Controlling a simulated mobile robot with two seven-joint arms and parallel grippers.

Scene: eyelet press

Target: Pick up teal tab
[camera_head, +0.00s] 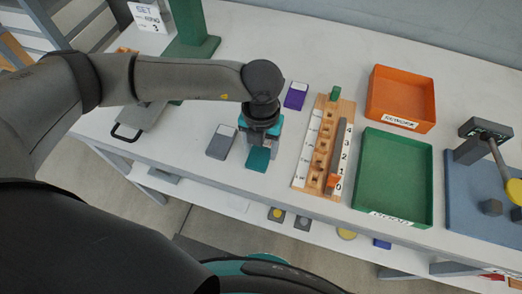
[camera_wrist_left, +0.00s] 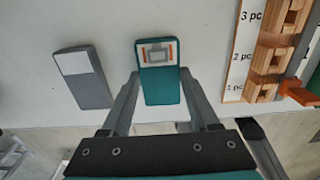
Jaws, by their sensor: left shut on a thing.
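The teal tab (camera_head: 258,159) lies near the front edge of the white table, below my left gripper (camera_head: 262,145). In the left wrist view the teal tab (camera_wrist_left: 161,88) has a white upper part with a grey and orange mark. The two fingers of my left gripper (camera_wrist_left: 160,82) are on either side of the tab and shut on it. I cannot tell whether the tab is clear of the table. My right gripper is not in view.
A grey tab (camera_head: 221,141) lies left of the teal one; a purple tab (camera_head: 296,95) lies behind. A wooden peg rack (camera_head: 322,140) stands to the right, then a green tray (camera_head: 393,178) and an orange tray (camera_head: 402,95). A press (camera_head: 480,150) is at far right.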

